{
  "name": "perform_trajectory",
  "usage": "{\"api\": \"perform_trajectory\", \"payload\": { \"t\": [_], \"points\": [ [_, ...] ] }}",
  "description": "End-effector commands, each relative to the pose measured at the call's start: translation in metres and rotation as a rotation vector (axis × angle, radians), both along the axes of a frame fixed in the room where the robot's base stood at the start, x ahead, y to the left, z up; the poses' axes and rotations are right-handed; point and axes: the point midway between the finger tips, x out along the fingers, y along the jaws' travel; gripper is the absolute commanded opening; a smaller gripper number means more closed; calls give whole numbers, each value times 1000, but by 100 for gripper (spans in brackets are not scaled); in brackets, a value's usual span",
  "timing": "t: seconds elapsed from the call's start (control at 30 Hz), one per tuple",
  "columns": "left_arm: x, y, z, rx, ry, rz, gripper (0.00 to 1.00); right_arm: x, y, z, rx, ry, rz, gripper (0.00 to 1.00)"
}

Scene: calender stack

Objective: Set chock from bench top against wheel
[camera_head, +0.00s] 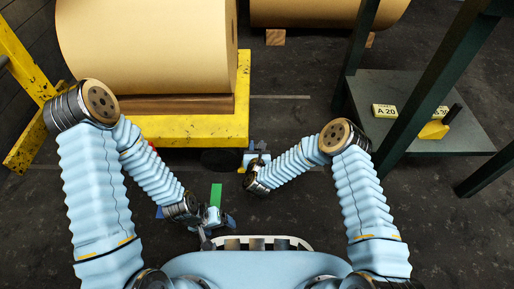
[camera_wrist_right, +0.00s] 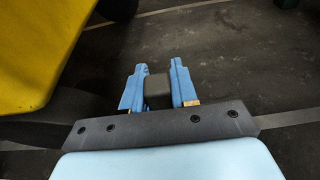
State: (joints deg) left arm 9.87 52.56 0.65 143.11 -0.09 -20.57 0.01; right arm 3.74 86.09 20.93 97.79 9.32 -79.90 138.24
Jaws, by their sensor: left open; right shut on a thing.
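My right gripper (camera_head: 252,158) is beside the yellow cart's front right corner, close to the cart's dark wheel (camera_head: 221,160). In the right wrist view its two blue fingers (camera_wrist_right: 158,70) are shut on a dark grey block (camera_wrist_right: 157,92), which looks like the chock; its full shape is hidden. The block is held off to the side of the wheel, and I cannot tell whether they touch. My left gripper (camera_head: 219,226) is open and low in front of my body, near a green strip (camera_head: 215,195).
The yellow cart (camera_head: 190,130) carries a large tan roll (camera_head: 145,45). A dark green bench (camera_head: 420,90) at right holds label plates (camera_head: 384,111) and a yellow item with a black handle (camera_head: 433,130). Another roll (camera_head: 330,8) lies behind. Floor between cart and bench is clear.

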Motion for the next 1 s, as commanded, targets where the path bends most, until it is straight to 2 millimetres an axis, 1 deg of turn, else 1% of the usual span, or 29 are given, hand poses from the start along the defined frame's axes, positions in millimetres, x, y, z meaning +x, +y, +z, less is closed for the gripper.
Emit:
{"api": "perform_trajectory", "payload": {
  "t": [0.3,0.43,0.47,0.6,0.83,0.93,1.0],
  "points": [
    [0,0,0,0,0,0,83,0,0,-1,1,-2,0,0],
    [0,0,0,0,0,0,83,0,0,-4,1,-2,0,0],
    [0,0,0,0,0,0,83,0,0,-4,1,-1,0,32],
    [0,0,0,0,0,0,83,0,0,-4,0,-1,0,53],
    [0,0,0,0,0,0,83,0,0,-4,1,-1,0,53],
    [0,0,0,0,0,0,83,0,0,0,0,-1,1,53],
    [0,0,3,0,0,0,83,-8,0,2,0,2,1,53]
  ]
}}
